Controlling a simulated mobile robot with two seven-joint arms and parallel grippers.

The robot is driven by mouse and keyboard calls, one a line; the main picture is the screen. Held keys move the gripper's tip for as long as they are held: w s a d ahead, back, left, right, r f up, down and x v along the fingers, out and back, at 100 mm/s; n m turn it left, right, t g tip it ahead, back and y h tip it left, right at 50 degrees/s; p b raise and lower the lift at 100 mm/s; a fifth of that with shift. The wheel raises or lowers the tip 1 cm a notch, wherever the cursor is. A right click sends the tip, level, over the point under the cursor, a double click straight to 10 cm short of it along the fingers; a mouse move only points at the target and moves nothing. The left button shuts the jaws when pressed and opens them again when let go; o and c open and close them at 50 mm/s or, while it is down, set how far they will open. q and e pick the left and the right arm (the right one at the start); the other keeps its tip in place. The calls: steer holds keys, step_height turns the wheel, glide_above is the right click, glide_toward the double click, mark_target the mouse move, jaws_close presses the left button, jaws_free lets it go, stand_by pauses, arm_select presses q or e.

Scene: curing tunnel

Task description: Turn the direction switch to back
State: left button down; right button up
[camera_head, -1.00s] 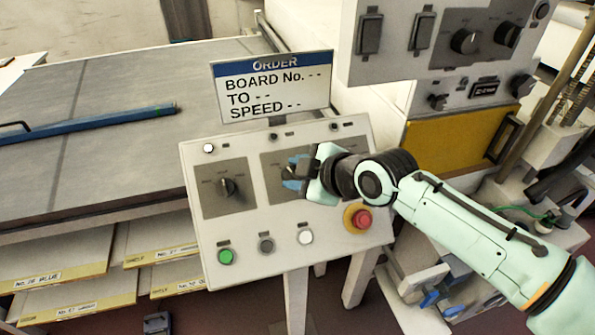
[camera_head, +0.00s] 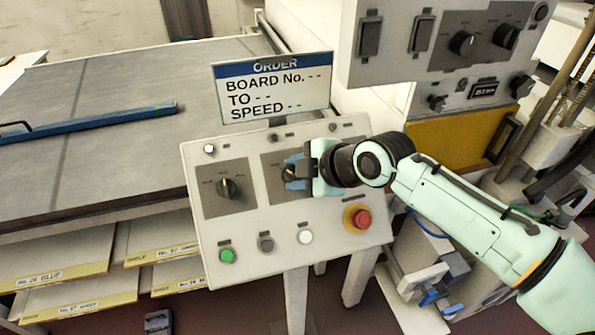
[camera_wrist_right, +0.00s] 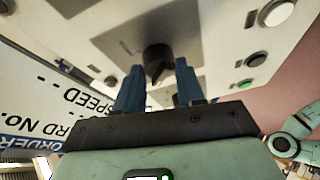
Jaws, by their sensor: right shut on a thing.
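The sloped control panel (camera_head: 212,262) carries two dark plates with rotary switches. The left switch (camera_head: 227,188) is free, with its pointer roughly upright. My right gripper (camera_head: 296,172) is at the right plate (camera_head: 271,190) and mostly hides that plate's switch. In the right wrist view, this black knob (camera_wrist_right: 157,58) lies at the tips of the gripper's two blue fingers (camera_wrist_right: 158,82), which are shut on it. The lettering beside the switches is too small to read, so I cannot tell which position the knob points to. My left gripper is not in view.
A green button (camera_head: 227,256), a grey button (camera_head: 265,244) and a white button (camera_head: 305,237) line the panel's lower edge. A red emergency stop (camera_head: 360,218) sits close below my right wrist. The order sign (camera_head: 273,88) stands behind the panel.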

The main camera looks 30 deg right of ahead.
steer(key=o, duration=1)
steer(key=shift+s+d+r, duration=0.1)
steer(key=shift+s+r, duration=0.25)
steer(key=shift+s, duration=0.05)
steer(key=p+v, duration=0.1)
steer(key=v, duration=1.1)
steer(key=shift+s, duration=0.2)
